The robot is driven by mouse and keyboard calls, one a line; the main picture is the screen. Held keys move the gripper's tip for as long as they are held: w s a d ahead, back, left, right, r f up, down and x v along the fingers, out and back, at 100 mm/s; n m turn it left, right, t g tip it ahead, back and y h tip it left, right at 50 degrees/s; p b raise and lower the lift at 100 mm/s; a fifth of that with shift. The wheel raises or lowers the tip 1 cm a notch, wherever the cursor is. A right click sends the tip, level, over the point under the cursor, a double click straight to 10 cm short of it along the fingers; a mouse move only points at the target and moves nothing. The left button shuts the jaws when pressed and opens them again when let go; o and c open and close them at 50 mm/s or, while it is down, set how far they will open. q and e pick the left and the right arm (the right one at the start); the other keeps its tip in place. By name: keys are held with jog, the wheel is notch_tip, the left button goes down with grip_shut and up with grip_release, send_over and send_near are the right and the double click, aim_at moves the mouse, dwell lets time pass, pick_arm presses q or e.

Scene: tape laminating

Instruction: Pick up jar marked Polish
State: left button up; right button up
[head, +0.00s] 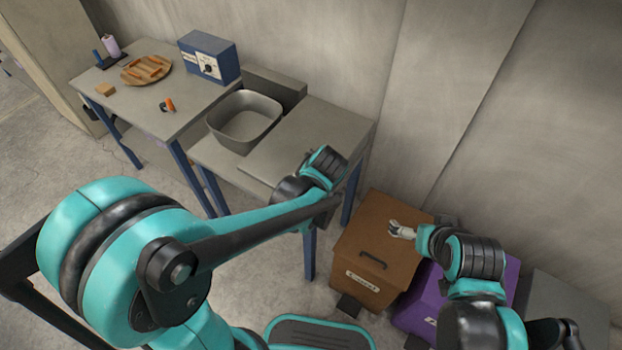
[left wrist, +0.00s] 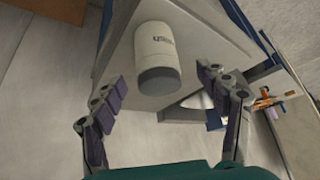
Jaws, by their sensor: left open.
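A white jar (left wrist: 157,48) with a dark grey end lies in view between the fingers of my left gripper (left wrist: 162,92) in the left wrist view. Its small dark lettering is too small to read. The left gripper is open, with one finger on each side, and the jar appears beyond the fingertips, not gripped. In the head view the left wrist is over the right part of the bench, and it hides the jar and the left fingers. My right gripper (head: 401,230) is over the brown box, and its opening is too small to judge.
The grey bench (head: 335,122) holds a metal basin (head: 216,123). The left table (head: 140,108) bears a blue control box (head: 209,56), a round wooden tray (head: 133,77) and small items. A brown box (head: 350,235) and a purple box (head: 425,283) stand on the floor at right.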

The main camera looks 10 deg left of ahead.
pick_arm(q)
jog(key=shift+w+f+b, duration=0.3)
jog(key=shift+f+b, duration=0.05)
jog(key=shift+f, duration=0.4)
jog(key=b+x, duration=0.2)
jog(key=x, duration=0.2)
jog(key=shift+w+f, duration=0.25)
jog(key=shift+w, duration=0.1)
jog(key=shift+r, duration=0.1)
jog(key=shift+c, duration=0.6)
jog(key=c, duration=1.3)
